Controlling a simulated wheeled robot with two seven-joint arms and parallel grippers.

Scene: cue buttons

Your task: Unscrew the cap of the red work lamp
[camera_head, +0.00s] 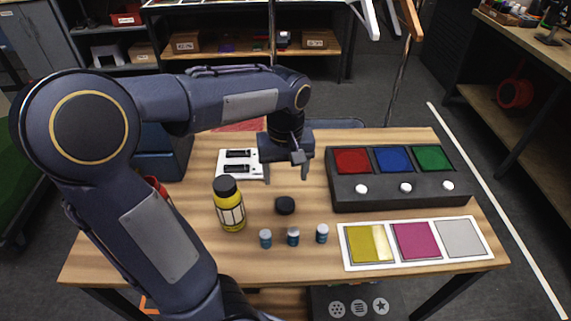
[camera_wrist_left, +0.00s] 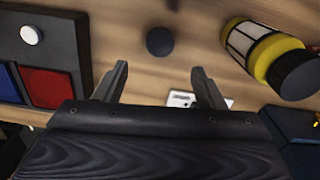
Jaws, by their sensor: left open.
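A red object (camera_head: 153,184), perhaps the red work lamp, shows only as a sliver at the left of the table; my left arm hides the rest, so its cap cannot be made out. A yellow lamp-like cylinder (camera_head: 229,210) with a pale caged band and black cap stands upright nearby; it also shows in the left wrist view (camera_wrist_left: 250,42). A loose black round disc (camera_head: 285,205) lies on the wooden table. My left gripper (camera_head: 287,176) is open and empty, pointing down above the table, behind the disc. In the left wrist view the disc (camera_wrist_left: 160,41) lies beyond the fingertips.
A dark console (camera_head: 345,190) with red, blue and green panels and white buttons stands at right. In front lies a white tray (camera_head: 348,262) with yellow, magenta and grey squares. Several small blue-capped vials (camera_head: 293,237) stand near the front edge. A white switch plate (camera_head: 225,170) lies left of the gripper.

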